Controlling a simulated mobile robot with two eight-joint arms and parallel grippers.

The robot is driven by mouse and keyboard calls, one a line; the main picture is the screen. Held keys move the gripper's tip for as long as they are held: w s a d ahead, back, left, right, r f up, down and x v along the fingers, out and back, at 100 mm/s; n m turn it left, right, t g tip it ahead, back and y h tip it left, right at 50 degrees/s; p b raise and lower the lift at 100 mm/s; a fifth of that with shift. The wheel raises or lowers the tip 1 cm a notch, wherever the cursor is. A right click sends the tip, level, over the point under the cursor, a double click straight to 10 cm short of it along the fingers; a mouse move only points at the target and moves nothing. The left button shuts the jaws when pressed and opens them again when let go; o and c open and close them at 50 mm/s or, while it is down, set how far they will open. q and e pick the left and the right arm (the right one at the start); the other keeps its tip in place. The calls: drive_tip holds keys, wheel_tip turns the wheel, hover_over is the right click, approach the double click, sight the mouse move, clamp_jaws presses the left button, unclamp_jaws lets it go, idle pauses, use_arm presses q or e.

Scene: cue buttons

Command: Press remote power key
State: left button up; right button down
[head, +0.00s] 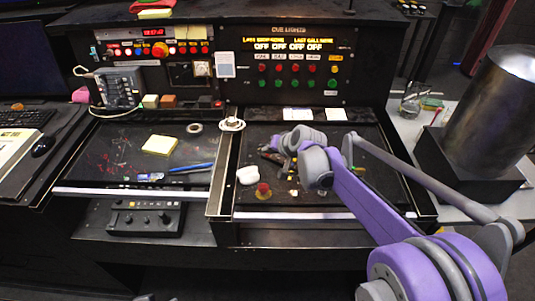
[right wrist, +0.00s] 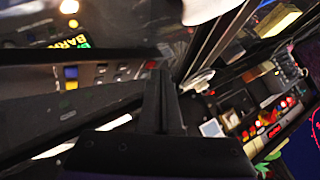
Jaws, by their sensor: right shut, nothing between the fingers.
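The remote shows in the right wrist view as a long dark bar (right wrist: 120,88) with grey, blue and yellow keys. A red key (right wrist: 152,65), which looks like the power key, is near its right end. My right gripper (right wrist: 158,72) is shut and empty, its tips right by the red key; I cannot tell whether they touch it. In the head view, my right gripper (head: 276,150) is over the right desk panel, and my wrist and arm hide most of the remote there. My left gripper is in neither view.
A white cup (head: 231,124) stands behind. The cue lights panel (head: 290,65) rises at the back. A large metal cylinder (head: 495,105) stands at right.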

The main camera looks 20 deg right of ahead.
sight(269, 158)
drive_tip(key=shift+r, duration=0.55)
drive_tip(key=shift+p, duration=0.3)
drive_tip(key=shift+r+p, duration=1.65)
drive_tip(key=shift+r, duration=0.9)
